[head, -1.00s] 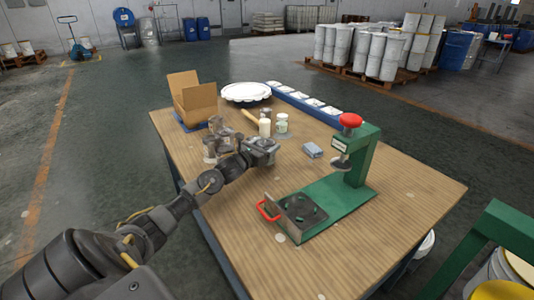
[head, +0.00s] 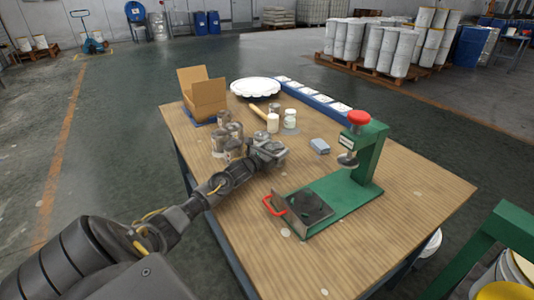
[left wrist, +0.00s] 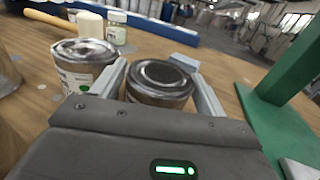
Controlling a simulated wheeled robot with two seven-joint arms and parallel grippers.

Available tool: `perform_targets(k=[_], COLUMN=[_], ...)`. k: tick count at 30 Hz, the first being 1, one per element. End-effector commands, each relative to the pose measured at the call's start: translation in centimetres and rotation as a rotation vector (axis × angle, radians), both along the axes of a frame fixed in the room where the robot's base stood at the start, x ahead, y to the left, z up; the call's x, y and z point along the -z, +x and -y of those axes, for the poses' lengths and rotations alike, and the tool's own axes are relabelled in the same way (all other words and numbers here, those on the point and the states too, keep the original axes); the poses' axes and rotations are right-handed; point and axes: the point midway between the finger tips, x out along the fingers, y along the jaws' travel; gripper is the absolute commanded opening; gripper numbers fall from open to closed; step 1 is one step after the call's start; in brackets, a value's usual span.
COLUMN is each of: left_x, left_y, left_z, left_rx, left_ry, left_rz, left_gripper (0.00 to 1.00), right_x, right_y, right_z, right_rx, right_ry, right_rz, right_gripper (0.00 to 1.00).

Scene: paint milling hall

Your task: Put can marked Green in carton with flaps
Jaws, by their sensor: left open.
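Several small metal cans (head: 220,142) stand in a cluster on the wooden table, left of my left gripper (head: 268,150). In the left wrist view one grey-lidded can (left wrist: 160,84) stands between the open fingers, with a gap beside it; its marking cannot be read. Another can (left wrist: 84,66), with a white label and a green dot, stands outside the left finger; its label text is too small to read. The open cardboard carton with flaps (head: 208,97) stands at the table's back left, behind the cans. My right gripper is not in view.
A green press (head: 365,160) with a red knob and red-handled plate stands right of the gripper. A mallet (head: 271,122), a white-lidded jar (head: 290,119), a blue-grey block (head: 319,146) and a white round dish (head: 255,88) lie behind.

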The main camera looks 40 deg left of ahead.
Motion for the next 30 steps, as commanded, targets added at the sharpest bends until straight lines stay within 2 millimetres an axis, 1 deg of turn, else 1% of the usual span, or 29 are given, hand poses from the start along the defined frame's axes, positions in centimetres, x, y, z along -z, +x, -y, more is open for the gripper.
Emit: perform_targets(k=[5, 9, 15, 18, 21, 27, 30], left_x=[0.3, 0.3, 0.3, 0.3, 0.3, 0.3, 0.1], left_y=[-3.1, -6.1, -9.4, -10.4, -11.0, -11.4, -11.5], left_z=[0.1, 0.2, 0.3, 0.3, 0.3, 0.3, -0.3], left_rx=[0.003, 0.003, 0.003, 0.001, 0.002, 0.001, -0.008], left_ry=[0.004, 0.004, 0.003, 0.001, 0.000, -0.001, -0.015], left_rz=[-0.003, -0.003, -0.003, 0.000, 0.000, -0.001, -0.013], left_gripper=[0.73, 0.73, 0.73, 0.73, 0.73, 0.73, 0.73], right_x=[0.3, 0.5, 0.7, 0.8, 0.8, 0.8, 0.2], right_y=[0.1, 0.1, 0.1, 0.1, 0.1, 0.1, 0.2], right_z=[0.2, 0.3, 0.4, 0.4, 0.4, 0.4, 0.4], right_rx=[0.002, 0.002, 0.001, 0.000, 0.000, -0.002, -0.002], right_ry=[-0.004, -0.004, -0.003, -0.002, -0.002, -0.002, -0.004], right_rz=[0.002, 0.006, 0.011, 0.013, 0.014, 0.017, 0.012], right_gripper=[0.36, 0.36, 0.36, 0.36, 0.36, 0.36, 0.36])
